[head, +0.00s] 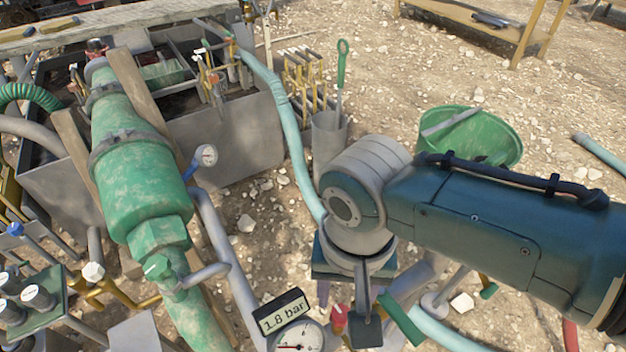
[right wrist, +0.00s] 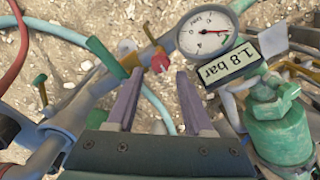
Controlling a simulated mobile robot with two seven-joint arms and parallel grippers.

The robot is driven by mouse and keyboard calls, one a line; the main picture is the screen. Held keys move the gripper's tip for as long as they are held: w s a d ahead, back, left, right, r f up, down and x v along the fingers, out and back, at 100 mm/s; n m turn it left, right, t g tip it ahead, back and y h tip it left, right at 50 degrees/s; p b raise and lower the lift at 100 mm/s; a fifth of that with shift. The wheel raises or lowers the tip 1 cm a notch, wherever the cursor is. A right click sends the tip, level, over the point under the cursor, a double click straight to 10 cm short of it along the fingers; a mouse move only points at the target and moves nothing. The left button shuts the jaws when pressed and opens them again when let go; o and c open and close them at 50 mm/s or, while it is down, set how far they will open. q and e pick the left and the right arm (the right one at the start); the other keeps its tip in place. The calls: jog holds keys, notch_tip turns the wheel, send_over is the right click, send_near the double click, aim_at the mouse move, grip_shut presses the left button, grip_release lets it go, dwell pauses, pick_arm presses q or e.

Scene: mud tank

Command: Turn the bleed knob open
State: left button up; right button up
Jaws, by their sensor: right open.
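A small red knob (head: 339,318) sits on the pipework beside a round pressure gauge (head: 297,338); it appears to be the bleed knob. In the right wrist view the red knob (right wrist: 160,63) lies just beyond and between the fingertips, apart from both. My right gripper (right wrist: 160,80) is open and empty, its two fingers reaching toward the knob. In the head view my right wrist hides part of the gripper (head: 360,318). A display reading 1.8 bar (head: 282,312) is by the gauge, and also shows in the right wrist view (right wrist: 232,64). My left gripper is not seen.
A green lever (right wrist: 107,57) is close left of the fingers. A light-blue hose (head: 290,125) runs past my wrist. A green bucket (head: 500,140) stands behind my arm.

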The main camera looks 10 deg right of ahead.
aim_at(341, 313)
notch_tip(341, 313, down, 5)
jog(key=b, duration=0.2)
jog(key=shift+f+b, duration=0.15)
jog(key=shift+b, duration=0.25)
jog(key=shift+c, duration=0.3)
grip_shut()
